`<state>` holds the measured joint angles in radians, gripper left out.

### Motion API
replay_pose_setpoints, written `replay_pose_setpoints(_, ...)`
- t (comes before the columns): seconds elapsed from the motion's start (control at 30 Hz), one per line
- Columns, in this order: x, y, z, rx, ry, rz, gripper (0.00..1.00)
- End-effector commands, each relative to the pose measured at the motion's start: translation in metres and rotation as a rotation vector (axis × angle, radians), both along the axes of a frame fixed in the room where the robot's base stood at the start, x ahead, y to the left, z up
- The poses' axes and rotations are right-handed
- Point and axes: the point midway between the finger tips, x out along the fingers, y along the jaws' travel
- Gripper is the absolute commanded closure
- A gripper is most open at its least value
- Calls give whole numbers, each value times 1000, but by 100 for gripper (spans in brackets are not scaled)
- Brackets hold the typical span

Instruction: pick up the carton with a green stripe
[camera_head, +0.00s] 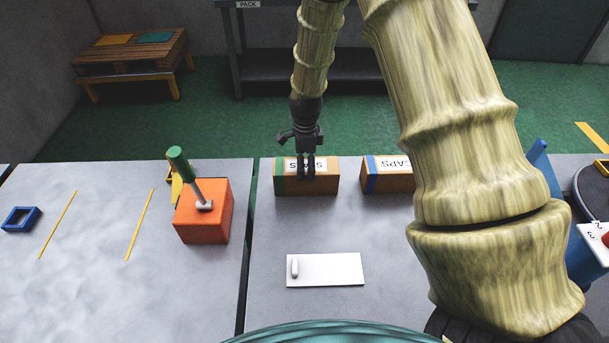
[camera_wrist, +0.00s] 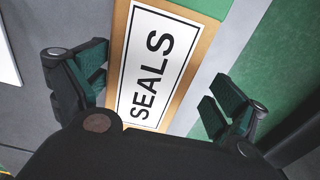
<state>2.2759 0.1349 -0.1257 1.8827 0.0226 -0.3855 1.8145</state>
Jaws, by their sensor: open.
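The carton with a green stripe (camera_head: 292,187) is an orange-brown box at the back edge of the table in the head view. Its white top label reads "SEALS" in the wrist view, where the label (camera_wrist: 153,62) and part of the green stripe (camera_wrist: 207,7) show. My gripper (camera_head: 307,175) is over this carton, pointing down. In the wrist view my gripper (camera_wrist: 157,98) is open, with one green-padded finger on each side of the carton. I cannot tell whether the fingers touch it. The rest of the carton is outside the wrist view.
A similar carton with a blue stripe (camera_head: 387,182) stands to the right, partly behind my arm. An orange box (camera_head: 203,222) with a green-handled lever stands left. A white plate (camera_head: 338,270) lies in front, with bare table around it.

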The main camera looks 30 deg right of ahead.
Motion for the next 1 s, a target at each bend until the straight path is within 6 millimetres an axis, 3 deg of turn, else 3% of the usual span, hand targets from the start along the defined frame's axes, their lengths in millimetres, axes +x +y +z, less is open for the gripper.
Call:
replay_pose_setpoints(0.4, -3, 4, -39, 1, 2, -2, 4)
replay_pose_setpoints(0.73, -3, 4, -43, 0, 0, -2, 4)
replay_pose_setpoints(1.0, -3, 4, -43, 1, 0, -2, 53)
